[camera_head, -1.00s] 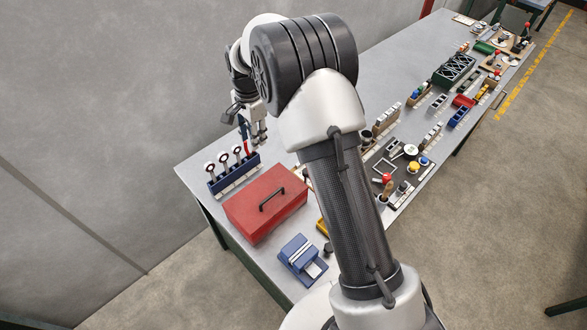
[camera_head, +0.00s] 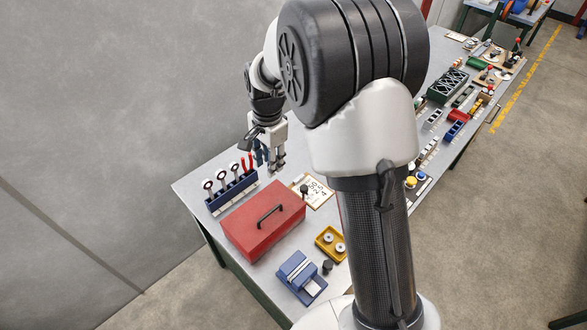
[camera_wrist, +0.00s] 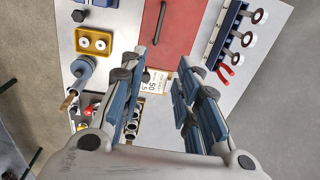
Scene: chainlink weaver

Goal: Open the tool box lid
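The red tool box (camera_head: 262,226) sits on the near left end of the grey bench with its lid shut. A black bar handle (camera_head: 270,215) is on top of the lid. In the wrist view the box (camera_wrist: 174,32) shows at the top middle, with its handle (camera_wrist: 160,22) partly cut by the frame edge. My gripper (camera_head: 275,168) hangs above the bench just behind the box, pointing down and apart from it. In the wrist view its fingers (camera_wrist: 163,80) are spread with nothing between them.
A blue rack (camera_head: 231,192) with ring-topped tools stands left of the box. A blue vise-like device (camera_head: 301,276) and a yellow tray (camera_head: 331,243) are in front and to the right. A paper card (camera_head: 315,192) lies behind the box. More parts line the bench farther right.

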